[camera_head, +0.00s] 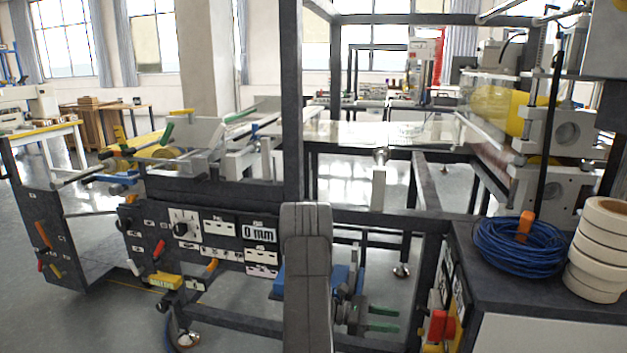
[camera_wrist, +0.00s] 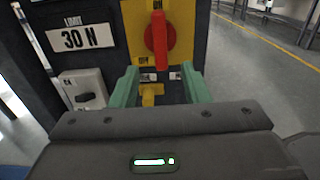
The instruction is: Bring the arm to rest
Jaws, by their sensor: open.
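My gripper (camera_head: 385,319) shows low in the head view, its two green fingers pointing right toward a red rotary switch (camera_head: 438,325) on the side of the dark cabinet. The wrist view shows the same gripper (camera_wrist: 164,86) with its fingers spread wide and nothing between them. The red switch (camera_wrist: 158,40) sits ahead of the fingers on a yellow plate (camera_wrist: 184,22). Its handle is upright, toward the ON mark at the top; OFF is marked at lower left. The fingers appear clear of the handle.
A "30 N" label (camera_wrist: 78,39) and a small black knob (camera_wrist: 88,98) are left of the switch. Blue cable (camera_head: 520,247) and white tape rolls (camera_head: 600,250) lie on the cabinet top. Frame bars (camera_head: 292,110) stand near my arm. Open floor lies right in the wrist view.

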